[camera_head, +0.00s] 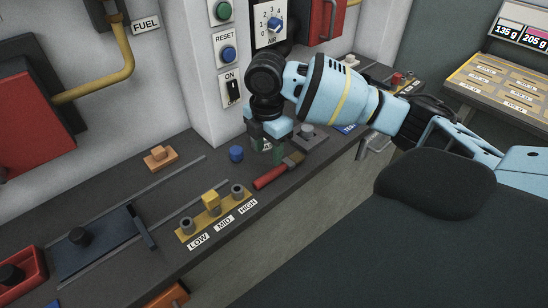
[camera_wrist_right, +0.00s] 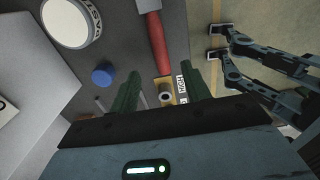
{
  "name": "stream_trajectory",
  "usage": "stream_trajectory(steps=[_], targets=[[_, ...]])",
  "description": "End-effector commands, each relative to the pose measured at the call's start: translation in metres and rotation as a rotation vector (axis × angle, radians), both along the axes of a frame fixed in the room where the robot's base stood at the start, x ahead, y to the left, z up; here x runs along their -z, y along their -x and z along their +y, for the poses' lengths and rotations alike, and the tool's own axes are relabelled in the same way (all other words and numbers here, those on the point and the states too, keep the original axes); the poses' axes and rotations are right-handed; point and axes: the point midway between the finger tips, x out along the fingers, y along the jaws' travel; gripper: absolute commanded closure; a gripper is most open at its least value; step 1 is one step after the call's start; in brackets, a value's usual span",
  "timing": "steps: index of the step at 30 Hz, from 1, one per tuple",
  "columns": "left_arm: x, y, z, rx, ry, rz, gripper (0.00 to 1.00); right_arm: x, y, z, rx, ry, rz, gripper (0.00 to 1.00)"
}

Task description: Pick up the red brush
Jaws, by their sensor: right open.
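The red brush (camera_head: 268,178) lies on the dark counter, its red handle toward the front left and its head toward the back right. In the right wrist view the brush's red handle (camera_wrist_right: 158,45) runs upward, and its head is cut off by the top edge. My right gripper (camera_head: 266,147) is open just behind the brush, fingers pointing down. In the wrist view my right gripper (camera_wrist_right: 162,88) has its two green fingers apart with nothing held between them; the handle's lower end shows just beyond the gap. My left gripper is not in view.
A yellow holder (camera_head: 202,228) with LOW, MID and HIGH labels stands left of the brush. A blue knob (camera_head: 236,153) is near the wall post. An orange block (camera_head: 160,157) lies further left. A white round thing (camera_wrist_right: 68,20) with lettering shows in the wrist view.

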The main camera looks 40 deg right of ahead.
Motion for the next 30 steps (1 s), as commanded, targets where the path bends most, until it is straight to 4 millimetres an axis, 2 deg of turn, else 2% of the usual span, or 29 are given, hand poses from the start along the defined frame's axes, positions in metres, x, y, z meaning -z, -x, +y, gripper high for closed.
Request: stream_trajectory(steps=[1,4,8,14,24,30], targets=[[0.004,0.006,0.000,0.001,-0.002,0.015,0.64,0.003,0.000,0.000,0.000,0.000,0.002,0.53],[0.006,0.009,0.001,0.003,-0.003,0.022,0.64,0.012,0.000,0.000,0.001,0.000,0.003,0.53],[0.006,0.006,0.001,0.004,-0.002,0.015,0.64,0.025,0.000,0.001,0.001,0.001,0.002,0.53],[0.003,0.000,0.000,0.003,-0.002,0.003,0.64,0.029,0.000,0.002,0.001,0.000,0.000,0.53],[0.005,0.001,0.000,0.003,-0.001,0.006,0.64,0.073,0.002,0.007,0.001,0.000,0.001,0.53],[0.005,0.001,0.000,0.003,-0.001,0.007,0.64,0.078,0.001,0.007,0.000,0.001,-0.002,0.53]])
